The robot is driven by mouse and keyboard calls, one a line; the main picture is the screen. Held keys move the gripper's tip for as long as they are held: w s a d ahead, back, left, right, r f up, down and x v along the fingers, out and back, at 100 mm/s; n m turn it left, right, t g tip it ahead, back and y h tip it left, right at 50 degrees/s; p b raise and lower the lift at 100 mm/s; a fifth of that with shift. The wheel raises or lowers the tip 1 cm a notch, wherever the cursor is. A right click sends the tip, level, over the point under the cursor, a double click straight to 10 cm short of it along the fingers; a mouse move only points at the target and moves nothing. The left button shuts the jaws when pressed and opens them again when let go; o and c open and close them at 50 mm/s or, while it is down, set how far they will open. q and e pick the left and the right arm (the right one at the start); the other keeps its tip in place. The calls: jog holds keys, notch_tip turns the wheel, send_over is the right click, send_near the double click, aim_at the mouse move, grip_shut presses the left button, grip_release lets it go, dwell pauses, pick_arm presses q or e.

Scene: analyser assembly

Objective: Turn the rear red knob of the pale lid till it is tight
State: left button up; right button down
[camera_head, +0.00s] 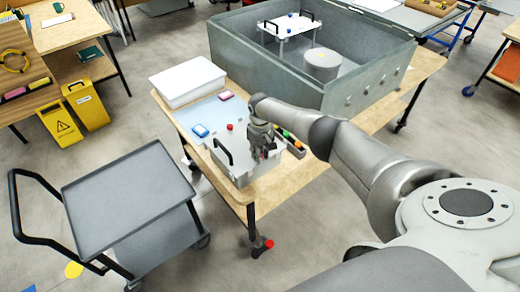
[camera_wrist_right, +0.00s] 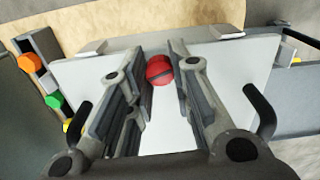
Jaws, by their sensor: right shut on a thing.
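The pale lid (camera_head: 233,164) sits on a grey box at the near end of the wooden table, with a black handle at each side in the right wrist view. My right gripper (camera_head: 264,155) reaches down over the lid. In the right wrist view, a red knob (camera_wrist_right: 160,70) lies between its fingers, which are closed on it. This knob is hidden by the gripper in the head view. My left gripper is out of view.
A rail with green and orange knobs (camera_head: 291,139) runs close beside the box. Blue and pink items (camera_head: 200,130) lie behind it, near a white tray (camera_head: 188,82). A large grey metal enclosure (camera_head: 262,84) fills the table's back. A grey cart (camera_head: 128,195) stands left.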

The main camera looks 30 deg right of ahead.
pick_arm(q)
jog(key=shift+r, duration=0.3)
pick_arm(e)
jog(key=shift+w+d+r, duration=0.15)
jog(key=shift+w+r, duration=0.05)
jog(key=shift+r, duration=0.05)
jog(key=c, duration=1.6)
grip_release()
jog(key=o, duration=0.3)
jog(key=shift+s, duration=0.2)
jog(key=shift+o, duration=0.2)
jog(key=shift+f, duration=0.1)
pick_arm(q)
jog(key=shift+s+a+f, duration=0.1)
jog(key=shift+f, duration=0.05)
pick_arm(e)
jog(key=shift+f, duration=0.1)
